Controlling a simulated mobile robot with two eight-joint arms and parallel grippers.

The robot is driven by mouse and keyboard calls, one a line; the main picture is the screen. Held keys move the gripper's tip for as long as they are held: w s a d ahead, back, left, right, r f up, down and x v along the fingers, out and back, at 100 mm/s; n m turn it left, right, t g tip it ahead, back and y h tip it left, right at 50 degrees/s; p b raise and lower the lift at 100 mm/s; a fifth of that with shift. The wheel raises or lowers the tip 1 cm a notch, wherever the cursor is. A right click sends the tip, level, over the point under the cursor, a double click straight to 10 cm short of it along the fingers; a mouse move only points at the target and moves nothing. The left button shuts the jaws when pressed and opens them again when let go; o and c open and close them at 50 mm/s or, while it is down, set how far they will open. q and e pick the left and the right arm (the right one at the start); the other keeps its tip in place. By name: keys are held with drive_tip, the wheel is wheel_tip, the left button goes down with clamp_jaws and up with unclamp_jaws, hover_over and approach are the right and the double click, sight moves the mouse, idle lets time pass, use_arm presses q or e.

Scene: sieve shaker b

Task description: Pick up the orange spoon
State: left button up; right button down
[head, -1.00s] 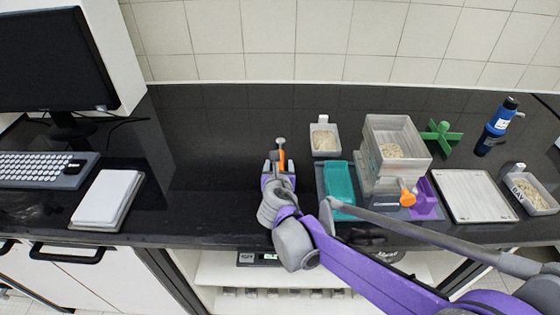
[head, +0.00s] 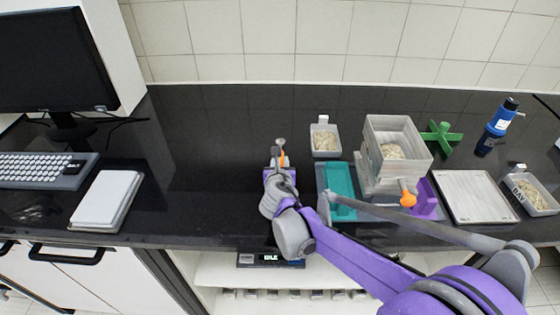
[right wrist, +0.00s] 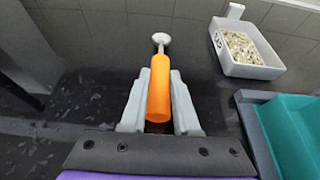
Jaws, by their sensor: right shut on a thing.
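The orange spoon (right wrist: 159,88) has an orange handle and a small pale round end. My right gripper (right wrist: 159,100) is shut on its handle, with one finger on each side. In the right wrist view the pale end points away from me, toward the wall. In the head view the spoon (head: 281,158) shows above the right gripper (head: 280,165), over the black counter. Whether the spoon touches the counter is hard to tell. My left gripper is not in view.
A grey tray with pale grains (head: 324,140) stands right of the spoon.

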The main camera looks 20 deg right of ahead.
drive_tip(key=shift+r, duration=0.15)
wheel_tip(320, 180, up, 8)
drive_tip(key=shift+r+p, duration=0.25)
drive_tip(key=shift+p, duration=0.4)
drive_tip(key=shift+s+a+f+b, duration=0.3)
drive_tip(key=shift+s+f, duration=0.5)
drive_tip(key=shift+f, duration=0.45)
drive_tip(key=shift+s+a+f+b, duration=0.15)
drive_tip(key=shift+s+f+b, duration=0.2)
drive_tip(key=shift+s+f, duration=0.65)
drive_tip(key=shift+s+a+f+b, duration=0.3)
drive_tip(key=shift+s+f, duration=0.25)
drive_tip(key=shift+f, duration=0.95)
drive_tip(key=shift+f+b, duration=0.5)
drive_tip(key=shift+f, duration=0.15)
drive_tip(key=c, duration=0.6)
unclamp_jaws()
